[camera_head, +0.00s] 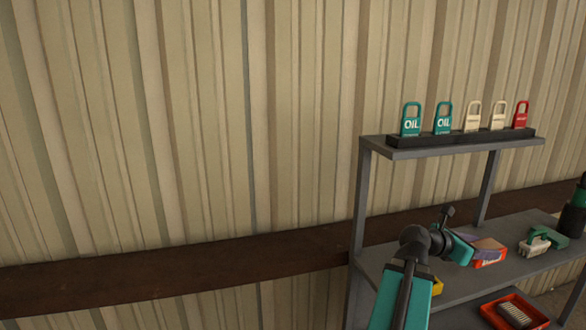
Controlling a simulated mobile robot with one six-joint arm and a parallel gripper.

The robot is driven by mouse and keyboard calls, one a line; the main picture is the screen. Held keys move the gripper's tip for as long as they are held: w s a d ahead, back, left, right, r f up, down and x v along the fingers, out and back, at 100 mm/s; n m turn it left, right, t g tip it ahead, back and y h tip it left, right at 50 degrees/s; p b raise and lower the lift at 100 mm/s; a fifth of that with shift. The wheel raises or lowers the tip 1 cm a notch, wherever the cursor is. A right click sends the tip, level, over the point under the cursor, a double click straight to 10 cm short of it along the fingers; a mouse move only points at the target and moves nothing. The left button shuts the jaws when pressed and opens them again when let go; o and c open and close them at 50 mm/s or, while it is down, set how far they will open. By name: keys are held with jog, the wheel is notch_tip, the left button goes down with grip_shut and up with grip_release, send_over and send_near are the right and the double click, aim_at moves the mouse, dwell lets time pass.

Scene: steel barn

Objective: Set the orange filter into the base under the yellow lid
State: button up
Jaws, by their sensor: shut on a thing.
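My teal and dark arm reaches up from the bottom right. My gripper (446,214) seems to be the small dark part above the wrist, seen before the wall and the back of the shelf. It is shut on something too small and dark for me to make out. I cannot identify the orange filter or the base. A yellow thing (437,286) shows just right of my forearm, mostly hidden; I cannot tell whether it is the yellow lid.
A grey shelf rack (362,200) stands against the corrugated wall. Its top rack (420,141) holds several tags. The middle shelf has an orange and purple box (490,254), a green and white tool (536,242) and a dark green bottle (573,215). An orange-red tray (541,321) sits below.

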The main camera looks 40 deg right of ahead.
aim_at(479, 240)
jog(key=p, duration=0.4)
jog(key=shift+d, duration=0.2)
jog(key=shift+w+d+f, duration=0.1)
jog(key=shift+d+f, duration=0.05)
jog(key=shift+d, duration=0.85)
jog(key=shift+w+d+f, duration=0.1)
jog(key=shift+d, duration=0.9)
jog(key=shift+w, duration=0.15)
